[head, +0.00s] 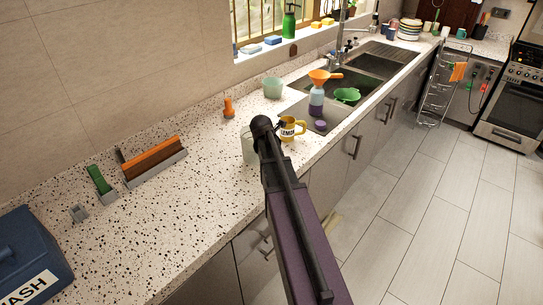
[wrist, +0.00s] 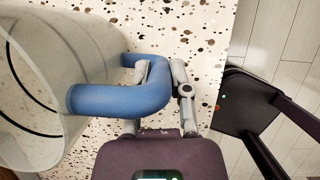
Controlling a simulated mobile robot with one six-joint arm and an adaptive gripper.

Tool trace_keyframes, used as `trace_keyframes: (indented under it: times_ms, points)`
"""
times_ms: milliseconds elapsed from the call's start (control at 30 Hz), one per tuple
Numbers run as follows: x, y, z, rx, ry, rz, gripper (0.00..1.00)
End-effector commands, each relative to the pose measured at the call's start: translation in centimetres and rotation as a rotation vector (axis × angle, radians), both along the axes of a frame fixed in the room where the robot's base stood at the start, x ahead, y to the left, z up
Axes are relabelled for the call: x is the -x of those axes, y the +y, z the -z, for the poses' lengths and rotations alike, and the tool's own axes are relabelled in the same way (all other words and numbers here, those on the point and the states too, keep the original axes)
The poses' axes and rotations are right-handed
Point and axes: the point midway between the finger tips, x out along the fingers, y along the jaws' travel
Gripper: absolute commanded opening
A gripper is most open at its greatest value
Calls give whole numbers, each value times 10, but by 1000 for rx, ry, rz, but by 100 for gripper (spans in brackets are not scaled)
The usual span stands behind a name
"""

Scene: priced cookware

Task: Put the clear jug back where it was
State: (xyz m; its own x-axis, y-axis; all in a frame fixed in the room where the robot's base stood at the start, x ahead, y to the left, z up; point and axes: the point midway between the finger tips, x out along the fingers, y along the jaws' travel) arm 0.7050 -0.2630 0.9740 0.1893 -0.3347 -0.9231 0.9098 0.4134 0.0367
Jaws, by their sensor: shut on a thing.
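The clear jug (wrist: 45,85) fills the left of the wrist view, with a thick blue handle (wrist: 120,98) on its right side. My gripper (wrist: 160,84) is shut on that handle, one finger inside the loop and one outside. In the head view the jug (head: 248,148) shows as a pale, see-through shape at the counter, left of the yellow lemon jug. My arm hides its right part and my gripper there. I cannot tell whether its base touches the counter.
The yellow lemon jug (head: 291,129) stands close on the right. An orange-handled tool (head: 228,107) and a pale green cup (head: 272,88) stand behind. The sink (head: 330,92) holds a bottle with an orange funnel (head: 322,77). The speckled counter (head: 170,215) is clear at front left.

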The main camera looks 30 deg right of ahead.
Motion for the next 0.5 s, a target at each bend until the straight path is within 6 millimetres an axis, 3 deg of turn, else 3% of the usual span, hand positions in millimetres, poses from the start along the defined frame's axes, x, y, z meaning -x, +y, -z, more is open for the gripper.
trace_keyframes:
  times_ms: [167,200,300,500]
  points:
    - [0,0,4,0,0,0,0]
    - [0,0,3,0,0,0,33]
    - [0,0,3,0,0,0,59]
    - [0,0,3,0,0,0,59]
